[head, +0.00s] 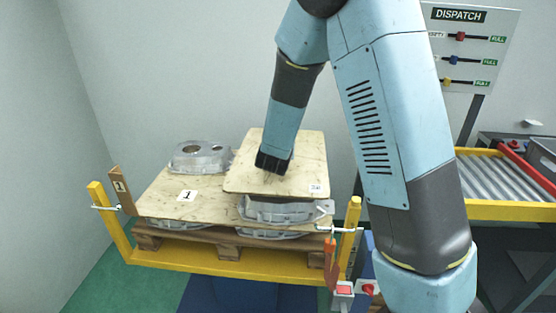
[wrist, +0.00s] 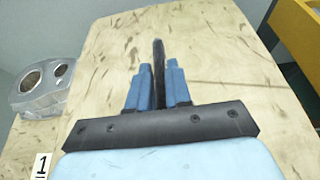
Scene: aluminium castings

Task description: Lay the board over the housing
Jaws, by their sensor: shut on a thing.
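A light wooden board (head: 305,153) with a small label at its front right corner lies level above a silver cast housing (head: 283,212) on the right of the stack. It covers most of that housing, whose front side shows below the board's edge; I cannot tell whether they touch. My gripper (head: 272,172) points down at the middle of the board. In the wrist view, my gripper (wrist: 158,78) is shut on a dark upright strip on the board (wrist: 225,75). A second housing (head: 200,157) stands uncovered at the back left; it also shows in the wrist view (wrist: 42,88).
A lower board (head: 160,202) marked 1 lies over more castings on a wooden pallet (head: 190,244). A yellow frame (head: 225,266) with upright posts borders the front. A roller conveyor (head: 495,172) and a DISPATCH panel (head: 470,50) stand at the right.

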